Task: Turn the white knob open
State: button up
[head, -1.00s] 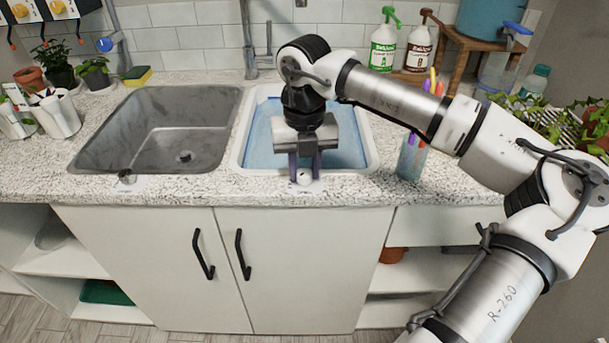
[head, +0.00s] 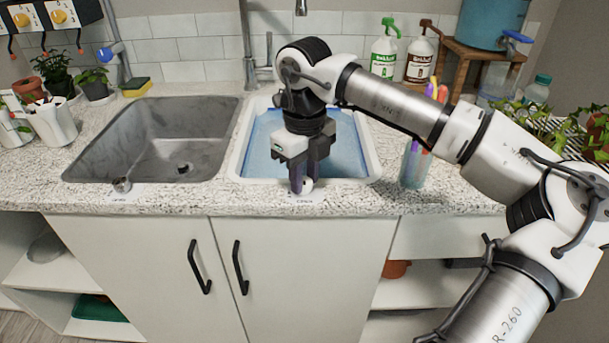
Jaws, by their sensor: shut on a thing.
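The white knob (head: 306,185) sits on the counter's front strip, just in front of the blue-lined basin (head: 262,160). My gripper (head: 299,180) points down over it, its fingers closed around the knob and partly hiding it. A small label lies on the counter below the knob; its print is too small to read. A dark metal knob (head: 122,185) stands on the counter in front of the grey sink, clear of my gripper.
The grey sink (head: 150,140) lies to the left. A cup of pens (head: 413,165) stands right of the basin, under my forearm. A faucet (head: 252,60) rises behind the basins.

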aim_at(304, 181)
dwell(0.4)
jog(key=o, duration=1)
jog(key=shift+c, duration=0.2)
notch_tip(304, 181, up, 14)
jog(key=shift+s+f, duration=0.1)
